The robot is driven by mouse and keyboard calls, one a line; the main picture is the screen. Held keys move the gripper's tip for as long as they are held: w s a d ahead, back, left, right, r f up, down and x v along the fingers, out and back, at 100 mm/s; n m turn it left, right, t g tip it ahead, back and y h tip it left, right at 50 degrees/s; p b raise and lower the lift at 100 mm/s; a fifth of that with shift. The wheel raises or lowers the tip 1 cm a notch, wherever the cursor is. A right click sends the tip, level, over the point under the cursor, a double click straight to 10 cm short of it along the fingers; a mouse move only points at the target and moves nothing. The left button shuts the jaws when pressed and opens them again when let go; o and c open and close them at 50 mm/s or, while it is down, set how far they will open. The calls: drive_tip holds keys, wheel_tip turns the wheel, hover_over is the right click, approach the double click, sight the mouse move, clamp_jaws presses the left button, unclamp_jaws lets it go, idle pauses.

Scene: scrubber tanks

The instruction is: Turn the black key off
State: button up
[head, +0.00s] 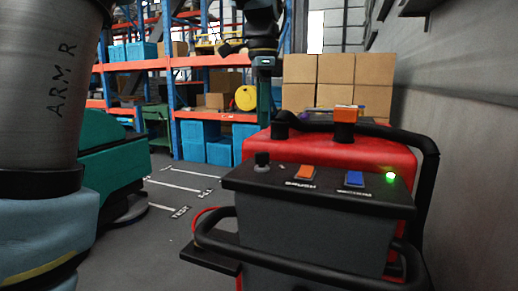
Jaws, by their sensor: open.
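The black key (262,162) stands upright at the left end of the sloped dark control panel (330,192) on the red floor scrubber (378,154). Its small size hides which way it is turned. A green lamp (391,177) is lit at the panel's right end. My gripper (264,98) appears to hang down at the top centre, above and behind the key and apart from it. It is open, seen nearly edge-on, and nothing shows in it.
An orange switch (305,173) and a blue switch (354,179) share the panel. An orange-topped button (346,114) rises behind. A black handlebar (300,262) crosses the front. A teal machine (112,158) stands left; a grey wall (470,150) is close on the right.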

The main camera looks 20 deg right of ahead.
sight(262, 158)
wheel_tip(262, 158, down, 8)
drive_tip(key=shift+f, duration=0.1)
idle(0.4)
clamp_jaws()
idle(0.4)
